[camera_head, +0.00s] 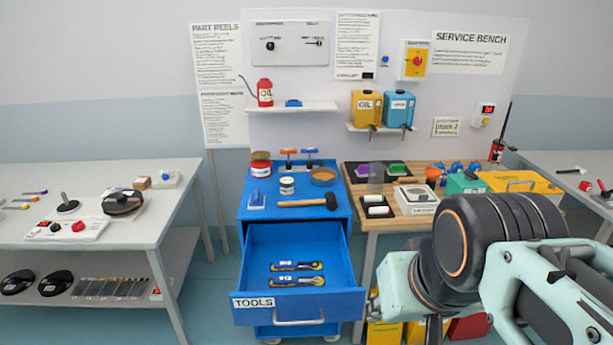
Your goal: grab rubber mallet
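A rubber mallet (307,202) with a wooden handle and a black head lies flat on top of the blue tool cart (247,232). Its head points right, near the cart top's right edge, and its handle points left. My arm enters from the lower right, in front of the service bench, to the right of the cart and apart from the mallet. My gripper's fingers cannot be made out in this view. Nothing covers the mallet.
The cart's drawer (298,306), labelled TOOLS, is pulled open with tools inside. A grey table (176,207) stands left.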

